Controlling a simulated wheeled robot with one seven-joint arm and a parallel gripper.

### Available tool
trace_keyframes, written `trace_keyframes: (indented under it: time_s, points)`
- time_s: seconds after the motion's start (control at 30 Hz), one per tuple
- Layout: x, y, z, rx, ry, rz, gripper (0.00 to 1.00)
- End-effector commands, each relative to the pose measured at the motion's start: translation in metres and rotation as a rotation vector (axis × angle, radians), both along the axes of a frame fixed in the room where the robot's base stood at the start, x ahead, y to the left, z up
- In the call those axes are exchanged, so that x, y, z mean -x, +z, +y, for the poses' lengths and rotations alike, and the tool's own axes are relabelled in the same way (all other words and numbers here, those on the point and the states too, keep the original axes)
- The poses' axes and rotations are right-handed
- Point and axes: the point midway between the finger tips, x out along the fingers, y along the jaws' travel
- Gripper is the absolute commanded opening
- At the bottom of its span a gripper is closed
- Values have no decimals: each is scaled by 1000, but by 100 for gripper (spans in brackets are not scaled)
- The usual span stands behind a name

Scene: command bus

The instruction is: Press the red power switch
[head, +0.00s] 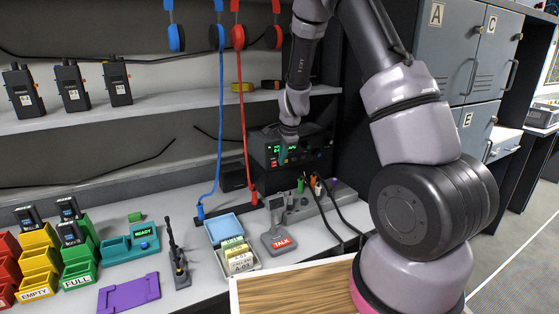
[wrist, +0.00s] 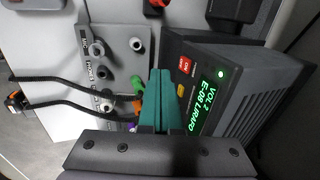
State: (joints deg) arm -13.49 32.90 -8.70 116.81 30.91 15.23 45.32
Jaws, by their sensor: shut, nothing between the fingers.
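The red power switch (wrist: 185,65) is a small red rocker with white lettering on the front of a black radio unit (wrist: 238,95). An amber button (wrist: 180,90) sits next to it, and a green light (wrist: 221,72) and lit green display text are on the same face. In the head view the radio (head: 318,148) stands at the back of the counter, with a small red spot (head: 274,162) low on its left front. My gripper (wrist: 160,72) has teal fingers, shut and empty, close in front of the radio face. In the head view my gripper (head: 283,157) partly covers the display.
A grey socket panel (wrist: 105,60) with knobs and plugged black cables lies beside the radio. A TALK pedestal (head: 279,240), a blue-lidded card box (head: 238,262) and a blue and a red hanging cord are close by. A shelf (head: 160,110) runs above.

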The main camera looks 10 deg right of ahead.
Motion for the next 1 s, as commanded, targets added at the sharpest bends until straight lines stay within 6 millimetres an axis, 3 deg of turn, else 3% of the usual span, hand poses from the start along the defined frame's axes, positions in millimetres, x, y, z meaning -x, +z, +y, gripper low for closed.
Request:
trace_keyframes:
  time_s: [0.6,1.0]
  points:
    - [13,86,-2,-1,2,-5,0]
    - [15,99,-4,0,0,-1,0]
